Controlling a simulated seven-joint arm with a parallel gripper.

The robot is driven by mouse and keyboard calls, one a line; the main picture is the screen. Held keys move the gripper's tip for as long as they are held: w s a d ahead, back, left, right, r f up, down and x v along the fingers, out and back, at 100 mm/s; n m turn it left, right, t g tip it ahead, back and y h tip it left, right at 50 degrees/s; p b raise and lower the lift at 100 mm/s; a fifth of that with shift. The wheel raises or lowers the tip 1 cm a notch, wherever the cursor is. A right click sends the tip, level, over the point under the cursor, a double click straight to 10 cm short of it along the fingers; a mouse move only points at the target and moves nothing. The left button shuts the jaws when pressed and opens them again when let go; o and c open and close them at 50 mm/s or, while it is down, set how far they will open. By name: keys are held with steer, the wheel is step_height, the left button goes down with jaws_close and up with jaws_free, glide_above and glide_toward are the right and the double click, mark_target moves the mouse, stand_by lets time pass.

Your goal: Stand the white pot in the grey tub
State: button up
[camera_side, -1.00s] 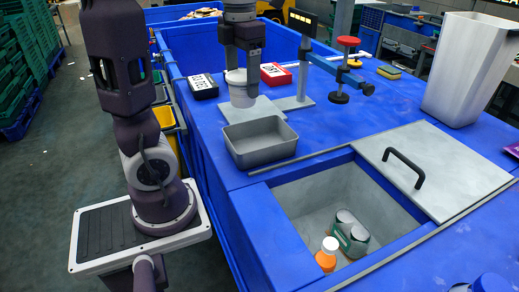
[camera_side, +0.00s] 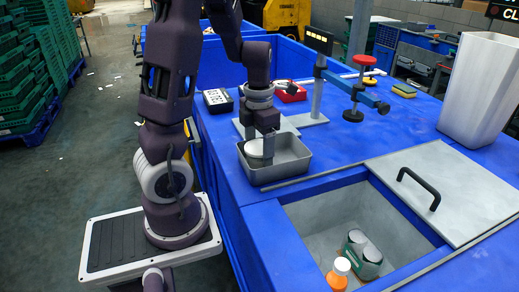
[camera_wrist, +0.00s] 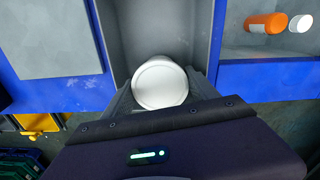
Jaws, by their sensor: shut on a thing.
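The white pot (camera_side: 253,149) is inside the left part of the grey tub (camera_side: 288,173), below the rim line in the side view. My gripper (camera_side: 262,152) reaches down into the tub and is shut on the pot. In the wrist view the pot's round white top (camera_wrist: 160,83) sits between my two fingers, with the grey tub walls (camera_wrist: 205,25) around it. The pot looks about upright. Its base is hidden, so I cannot tell whether it touches the tub floor.
A sunken bin (camera_side: 320,215) in the blue table holds an orange bottle (camera_side: 338,275) and a green-and-grey item (camera_side: 362,255). A lid with a black handle (camera_side: 440,185) lies beside it. A post stand (camera_side: 318,90) rises behind the tub. A tall white bin (camera_side: 480,85) stands right.

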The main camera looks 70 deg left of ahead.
steer(key=o, duration=1.3)
steer(key=shift+f, duration=0.15)
steer(key=shift+c, duration=0.2)
